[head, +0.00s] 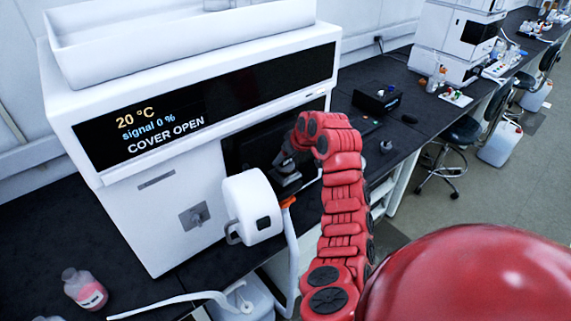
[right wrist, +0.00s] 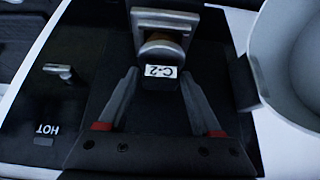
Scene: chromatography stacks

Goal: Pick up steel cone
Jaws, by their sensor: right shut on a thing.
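My right gripper (right wrist: 160,78) has its two grey fingers on either side of a steel piece (right wrist: 165,20) with a brownish round part below its flat top, and it is shut on this piece. A white "C-2" label shows between the fingers. I cannot make out a clear cone shape, so I cannot tell for certain that this is the steel cone. In the head view my right gripper (head: 287,178) is at the dark opening of the white instrument (head: 160,215), and what it holds is hidden there. My left gripper is not in view.
The instrument's screen (head: 160,133) reads 20 °C, signal 0 %, COVER OPEN. A white open cover (head: 252,207) stands beside the opening. A pink-filled bottle (head: 85,290) stands front left.

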